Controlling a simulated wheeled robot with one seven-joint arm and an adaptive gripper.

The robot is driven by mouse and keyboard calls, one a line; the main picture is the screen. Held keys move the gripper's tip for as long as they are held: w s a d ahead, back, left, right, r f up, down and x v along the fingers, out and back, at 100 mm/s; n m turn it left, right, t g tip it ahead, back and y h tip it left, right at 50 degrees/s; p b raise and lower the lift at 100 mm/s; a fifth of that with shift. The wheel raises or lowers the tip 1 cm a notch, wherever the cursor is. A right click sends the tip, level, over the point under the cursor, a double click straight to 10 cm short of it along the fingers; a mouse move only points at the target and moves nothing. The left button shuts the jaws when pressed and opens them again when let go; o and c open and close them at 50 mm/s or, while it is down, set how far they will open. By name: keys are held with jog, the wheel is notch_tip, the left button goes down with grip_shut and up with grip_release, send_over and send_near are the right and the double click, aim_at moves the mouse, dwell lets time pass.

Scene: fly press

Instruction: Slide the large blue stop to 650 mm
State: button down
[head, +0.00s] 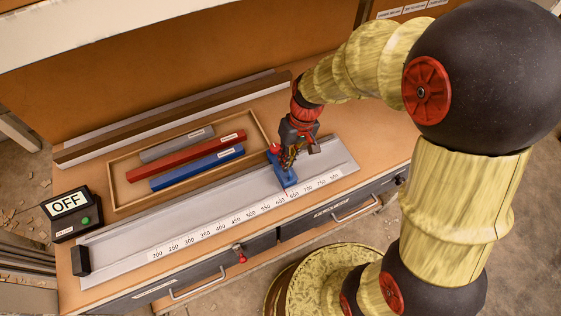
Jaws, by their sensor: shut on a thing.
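The large blue stop (288,180) sits on the grey rail (120,242), toward its right part. Its front end is beside the white number scale (250,211), near the 600 and 650 marks; the exact reading is too small to tell. My gripper (284,164) comes down from above and is shut on the stop's upper part. The fingers hide some of the stop. A small red part (275,148) shows beside the gripper at the back.
A wooden tray (118,180) behind the rail holds a grey, a red and a blue bar. A black box marked OFF (68,212) stands at left. A black end block (80,261) sits at the rail's left end. The rail left of the stop is clear.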

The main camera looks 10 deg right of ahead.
jog(key=shift+w+d, duration=0.2)
jog(key=shift+d, duration=0.4)
jog(key=shift+w+d, duration=0.15)
jog(key=shift+d, duration=0.4)
jog(key=c, duration=1.9)
grip_release()
jog(key=shift+r, duration=0.1)
jog(key=r, duration=0.4)
jog(key=d+r, duration=0.1)
jog(key=r, duration=0.2)
jog(key=d+r, duration=0.1)
jog(key=r, duration=0.3)
jog(key=shift+w+d+r, duration=0.15)
jog(key=shift+w+r, duration=0.15)
